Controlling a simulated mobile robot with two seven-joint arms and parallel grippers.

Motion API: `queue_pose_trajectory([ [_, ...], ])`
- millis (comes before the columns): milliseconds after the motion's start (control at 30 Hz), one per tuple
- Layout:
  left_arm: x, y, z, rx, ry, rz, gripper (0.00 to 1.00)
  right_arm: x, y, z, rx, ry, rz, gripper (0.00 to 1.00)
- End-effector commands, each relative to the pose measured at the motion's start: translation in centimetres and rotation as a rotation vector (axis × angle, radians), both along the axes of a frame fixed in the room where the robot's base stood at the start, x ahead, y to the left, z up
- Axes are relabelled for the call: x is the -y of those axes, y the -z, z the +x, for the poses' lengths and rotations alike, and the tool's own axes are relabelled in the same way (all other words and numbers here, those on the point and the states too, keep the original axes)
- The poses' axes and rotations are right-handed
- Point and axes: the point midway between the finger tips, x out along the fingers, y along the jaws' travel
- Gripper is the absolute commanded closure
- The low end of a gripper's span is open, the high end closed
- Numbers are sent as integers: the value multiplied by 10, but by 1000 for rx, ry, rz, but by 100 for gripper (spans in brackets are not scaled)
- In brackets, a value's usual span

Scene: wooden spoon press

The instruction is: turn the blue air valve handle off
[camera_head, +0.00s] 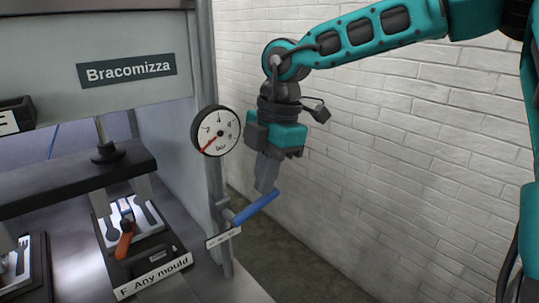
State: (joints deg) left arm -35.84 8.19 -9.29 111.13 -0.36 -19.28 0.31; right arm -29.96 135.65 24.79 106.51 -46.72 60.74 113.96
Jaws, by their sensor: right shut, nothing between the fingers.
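The blue air valve handle (254,208) is on a grey pipe at the right edge of the press, below the pressure gauge. It points out to the right and slightly up. My right gripper (266,188) is just above the handle's outer part, fingers pointing down and shut. The fingertips look close to the handle or touching it; I cannot tell which. My left gripper is not in view.
The round gauge (215,131) with a red needle is mounted above the valve. A white brick wall (400,150) stands behind my right arm.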

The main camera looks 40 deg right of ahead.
Motion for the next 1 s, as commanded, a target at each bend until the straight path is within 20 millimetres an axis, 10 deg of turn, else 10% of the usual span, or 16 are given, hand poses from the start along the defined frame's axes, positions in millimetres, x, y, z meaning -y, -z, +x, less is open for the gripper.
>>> queue_pose_trajectory([
  [1000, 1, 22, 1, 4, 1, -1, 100, 15, 29, 2, -22, -1, 311, 100],
])
